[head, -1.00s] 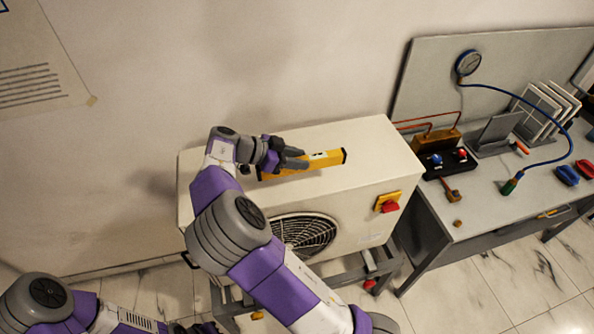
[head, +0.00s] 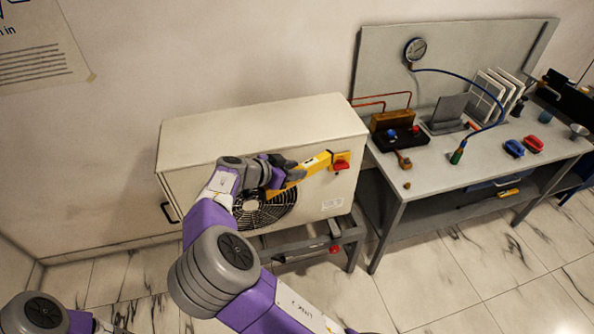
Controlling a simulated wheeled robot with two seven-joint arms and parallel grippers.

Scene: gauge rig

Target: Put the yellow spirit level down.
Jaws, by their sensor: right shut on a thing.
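The yellow spirit level (head: 316,163) is in my right gripper (head: 286,172), which is shut on it. The level slants across the front of the white outdoor unit (head: 250,122), its far end up and to the right, close beside the red switch on a yellow plate (head: 341,162). My left gripper is out of view; only part of that arm shows at the lower left.
The unit's top is bare. It stands on a grey metal frame (head: 350,236). At right is a grey bench (head: 440,180) with a pressure gauge (head: 415,49), a blue hose, a black manifold block (head: 399,138), and blue and red items. Marble floor is clear in front.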

